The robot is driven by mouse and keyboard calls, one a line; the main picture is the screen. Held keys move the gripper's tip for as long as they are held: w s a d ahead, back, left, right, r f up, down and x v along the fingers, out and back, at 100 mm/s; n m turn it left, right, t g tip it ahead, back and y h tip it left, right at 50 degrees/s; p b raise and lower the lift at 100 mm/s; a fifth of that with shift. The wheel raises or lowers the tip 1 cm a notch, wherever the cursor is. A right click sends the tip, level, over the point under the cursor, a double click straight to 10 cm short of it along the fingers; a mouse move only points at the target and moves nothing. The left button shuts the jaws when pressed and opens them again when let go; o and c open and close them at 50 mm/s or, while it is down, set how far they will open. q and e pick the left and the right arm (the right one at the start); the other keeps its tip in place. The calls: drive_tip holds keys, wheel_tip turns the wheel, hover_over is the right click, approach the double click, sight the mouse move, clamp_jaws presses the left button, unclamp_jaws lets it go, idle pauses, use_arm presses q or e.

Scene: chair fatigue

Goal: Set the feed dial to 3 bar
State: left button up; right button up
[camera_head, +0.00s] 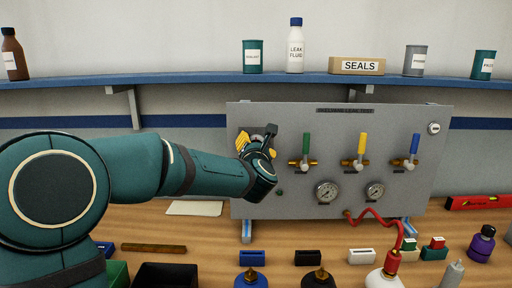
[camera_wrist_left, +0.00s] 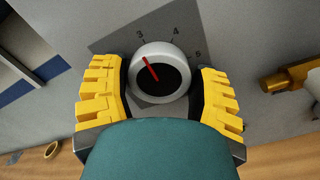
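The feed dial (camera_wrist_left: 160,74) shows in the left wrist view with a pale rim, a black face and a red pointer (camera_wrist_left: 151,69). The pointer tilts up and left, toward the printed 3 (camera_wrist_left: 139,34); a 4 and a 5 follow clockwise. My left gripper (camera_wrist_left: 161,92) has its yellow fingers on either side of the dial, close to its rim. I cannot tell whether both pads touch it. In the head view my left gripper (camera_head: 258,143) is at the panel's upper left and hides the dial. My right gripper is not in view.
The grey panel (camera_head: 340,125) carries green, yellow and blue valve handles, with brass fittings right of the dial. Two gauges (camera_head: 327,191) sit below. A red hose (camera_head: 378,213) runs from the panel to a bottle. Several small items lie on the wooden bench.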

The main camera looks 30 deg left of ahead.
use_arm(q)
drive_tip(key=o, duration=0.3)
drive_tip(key=shift+s, duration=0.1)
drive_tip(key=v, duration=1.2)
